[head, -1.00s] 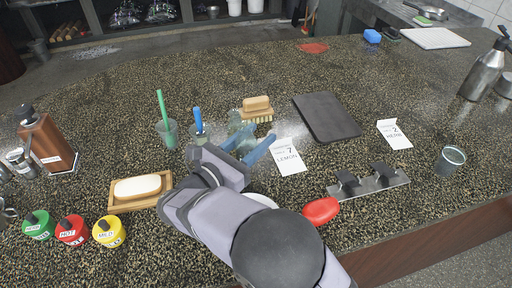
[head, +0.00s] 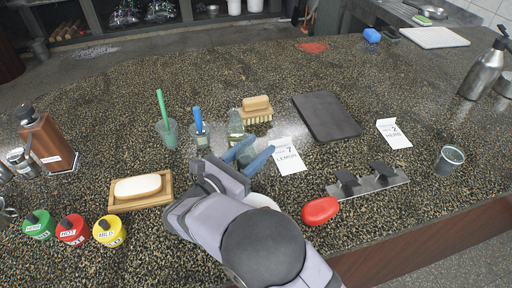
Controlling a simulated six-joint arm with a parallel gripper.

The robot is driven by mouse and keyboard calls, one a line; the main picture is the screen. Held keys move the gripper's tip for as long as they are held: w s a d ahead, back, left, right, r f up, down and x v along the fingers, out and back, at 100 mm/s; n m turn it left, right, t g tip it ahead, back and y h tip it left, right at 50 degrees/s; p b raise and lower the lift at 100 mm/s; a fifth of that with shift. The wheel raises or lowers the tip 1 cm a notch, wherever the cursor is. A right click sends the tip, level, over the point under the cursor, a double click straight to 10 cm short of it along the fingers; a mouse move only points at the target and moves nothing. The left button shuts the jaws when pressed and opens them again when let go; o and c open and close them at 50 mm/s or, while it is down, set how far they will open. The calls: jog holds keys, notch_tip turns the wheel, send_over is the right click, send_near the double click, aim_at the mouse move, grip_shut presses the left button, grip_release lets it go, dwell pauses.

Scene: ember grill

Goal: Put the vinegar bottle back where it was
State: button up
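A small clear, pale-green glass bottle (head: 236,124) stands upright on the speckled counter, between a glass with a blue-handled item and the brush. It looks most like the vinegar bottle, but I can read no label on it. My gripper (head: 260,148) has two blue fingers spread apart, just in front and to the right of the bottle. I see nothing held between them, and the fingers look apart from the bottle. The bottle's lower part is partly hidden by a finger.
A green-straw glass (head: 168,132) and the blue-handled glass (head: 200,139) stand left of the bottle. A wooden brush (head: 256,109) is behind it. A soap dish (head: 115,207), a brown bottle (head: 46,140), a dark board (head: 326,117) and a red oval (head: 320,211) surround the area.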

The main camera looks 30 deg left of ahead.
aim_at(239, 163)
jog(key=o, duration=0.4)
jog(key=shift+c, duration=0.2)
jog(key=shift+s+r, duration=0.15)
jog(key=s, duration=0.3)
jog(key=s+a+b, duration=0.1)
jog(key=s, duration=0.3)
jog(key=s+b, duration=0.1)
jog(key=s, duration=0.2)
jog(key=shift+s+a, duration=0.35)
jog(key=shift+s, duration=0.45)
